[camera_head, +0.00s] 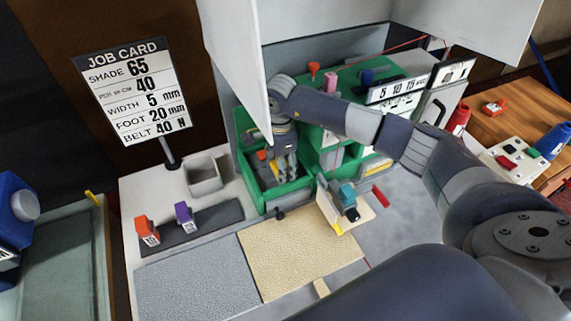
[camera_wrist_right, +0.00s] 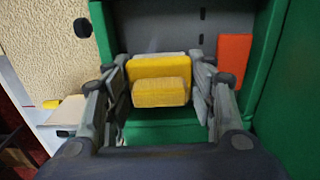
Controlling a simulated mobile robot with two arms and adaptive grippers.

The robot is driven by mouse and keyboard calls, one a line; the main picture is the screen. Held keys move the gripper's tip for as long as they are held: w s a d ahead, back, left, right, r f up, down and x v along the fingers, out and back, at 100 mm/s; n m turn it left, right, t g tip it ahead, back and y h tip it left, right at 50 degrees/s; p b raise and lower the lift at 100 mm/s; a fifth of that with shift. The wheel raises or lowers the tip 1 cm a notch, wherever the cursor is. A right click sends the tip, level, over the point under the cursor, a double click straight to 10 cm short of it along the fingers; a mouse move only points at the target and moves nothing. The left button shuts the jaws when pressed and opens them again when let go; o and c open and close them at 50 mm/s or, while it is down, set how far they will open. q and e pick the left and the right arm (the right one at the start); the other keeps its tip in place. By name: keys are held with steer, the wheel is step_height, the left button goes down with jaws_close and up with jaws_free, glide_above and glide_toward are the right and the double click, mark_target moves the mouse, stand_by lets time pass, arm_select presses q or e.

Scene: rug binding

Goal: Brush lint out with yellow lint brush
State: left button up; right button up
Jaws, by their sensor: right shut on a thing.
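My right gripper (camera_head: 286,168) reaches down into a green-walled compartment (camera_head: 250,168) of the machine. In the right wrist view, the gripper (camera_wrist_right: 165,92) is shut on a yellow block-like piece, the yellow lint brush (camera_wrist_right: 160,68), with one finger at each side. The brush is over the green floor of the compartment, near a dark grey slotted wall (camera_wrist_right: 185,25). I cannot tell whether it touches the floor. Lint cannot be made out. My left gripper is not in view.
An orange piece (camera_wrist_right: 234,60) is beside the brush. Raised white covers (camera_head: 237,60) hang close to my right arm. A beige rug (camera_head: 300,262) lies in front, with a small plate and blue clamp (camera_head: 347,195) right of the compartment. A job card (camera_head: 135,90) stands at left.

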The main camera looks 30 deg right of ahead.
steer(key=a, duration=0.3)
steer(key=shift+s+a, duration=0.1)
steer(key=shift+r, duration=0.65)
step_height(320, 180, up, 4)
steer(key=shift+r+p, duration=0.2)
steer(key=shift+p, duration=1.05)
steer(key=shift+r, duration=0.25)
